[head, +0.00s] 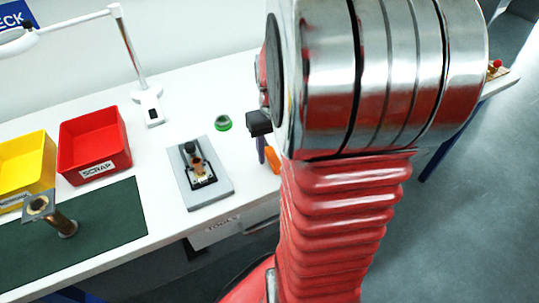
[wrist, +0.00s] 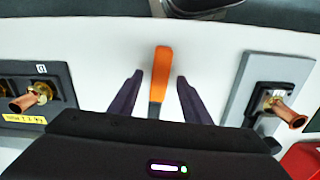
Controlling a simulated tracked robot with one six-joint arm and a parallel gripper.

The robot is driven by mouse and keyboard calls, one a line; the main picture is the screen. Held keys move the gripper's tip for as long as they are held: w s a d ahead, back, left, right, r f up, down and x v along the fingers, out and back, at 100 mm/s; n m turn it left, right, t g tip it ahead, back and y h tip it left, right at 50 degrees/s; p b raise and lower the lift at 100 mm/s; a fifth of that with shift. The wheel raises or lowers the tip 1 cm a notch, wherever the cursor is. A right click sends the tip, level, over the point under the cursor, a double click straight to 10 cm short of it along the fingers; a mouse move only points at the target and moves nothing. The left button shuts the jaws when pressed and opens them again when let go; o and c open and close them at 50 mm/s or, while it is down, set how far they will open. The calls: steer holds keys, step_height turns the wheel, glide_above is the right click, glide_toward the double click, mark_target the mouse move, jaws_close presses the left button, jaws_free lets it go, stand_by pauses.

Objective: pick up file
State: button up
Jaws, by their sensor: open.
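The file has an orange handle (wrist: 160,68) and a darker part below it that runs toward my gripper in the wrist view. It lies on the white table. My gripper (wrist: 160,77) is open, with one dark finger on each side of the handle and a visible gap to both. I cannot tell how high the fingers are above the table. In the head view the orange handle (head: 272,159) shows beside a dark finger of my gripper (head: 262,150); my arm hides much of that area.
A grey fixture (head: 217,190) with a clamped copper fitting stands left of my gripper in the head view. In the wrist view a black plate (wrist: 62,85) holds another copper fitting.

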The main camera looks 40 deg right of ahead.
steer(key=shift+c, duration=0.6)
jaws_close()
